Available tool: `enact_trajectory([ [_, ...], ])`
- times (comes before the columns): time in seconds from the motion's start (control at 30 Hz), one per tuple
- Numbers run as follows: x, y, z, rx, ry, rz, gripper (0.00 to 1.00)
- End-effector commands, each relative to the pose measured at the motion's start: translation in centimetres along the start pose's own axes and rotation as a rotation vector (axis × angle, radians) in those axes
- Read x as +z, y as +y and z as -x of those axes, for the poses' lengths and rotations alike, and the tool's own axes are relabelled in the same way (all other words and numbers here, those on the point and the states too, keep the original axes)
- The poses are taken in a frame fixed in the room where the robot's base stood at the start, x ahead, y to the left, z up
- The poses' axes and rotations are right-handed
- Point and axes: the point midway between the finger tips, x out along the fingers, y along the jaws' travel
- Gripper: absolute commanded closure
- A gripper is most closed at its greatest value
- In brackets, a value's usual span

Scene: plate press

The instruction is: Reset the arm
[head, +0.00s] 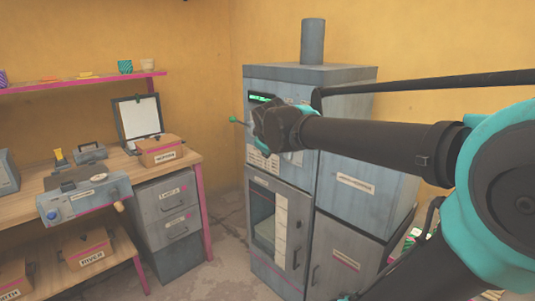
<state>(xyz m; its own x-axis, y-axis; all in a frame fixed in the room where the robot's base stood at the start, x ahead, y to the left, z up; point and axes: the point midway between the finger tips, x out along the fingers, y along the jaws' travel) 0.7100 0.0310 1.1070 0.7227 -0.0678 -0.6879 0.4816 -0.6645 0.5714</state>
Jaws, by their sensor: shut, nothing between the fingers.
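My arm reaches in from the right side of the head view. My gripper (268,122) is at its far end, in front of the upper face of the grey press cabinet (345,135). The gripper is small and dark here, seen mostly from behind; it is shut and nothing shows in it. A thin rod with a green tip (233,120) sticks out to the left, close to the gripper. I cannot tell whether they touch. A green lit display (262,97) is above it, partly beside my arm.
A pink shelf (95,83) hangs above. Bare floor (222,235) lies between bench and cabinet.

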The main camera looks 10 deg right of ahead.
Motion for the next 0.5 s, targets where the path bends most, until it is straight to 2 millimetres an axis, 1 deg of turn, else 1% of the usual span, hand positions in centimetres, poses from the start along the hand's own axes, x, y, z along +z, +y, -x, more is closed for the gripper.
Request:
enact_trajectory([
  [0.17, 0.1, 0.0, 0.0, 0.000, -0.001, -0.001, 1.00],
  [0.27, 1.1, -0.5, -0.5, -0.008, -0.014, -0.027, 1.00],
  [0.37, 4.3, -2.2, -1.8, -0.032, -0.053, -0.108, 1.00],
  [0.47, 9.4, -5.2, -3.3, -0.073, -0.115, -0.241, 1.00],
  [0.5, 11.7, -6.7, -3.9, -0.091, -0.144, -0.303, 1.00],
])
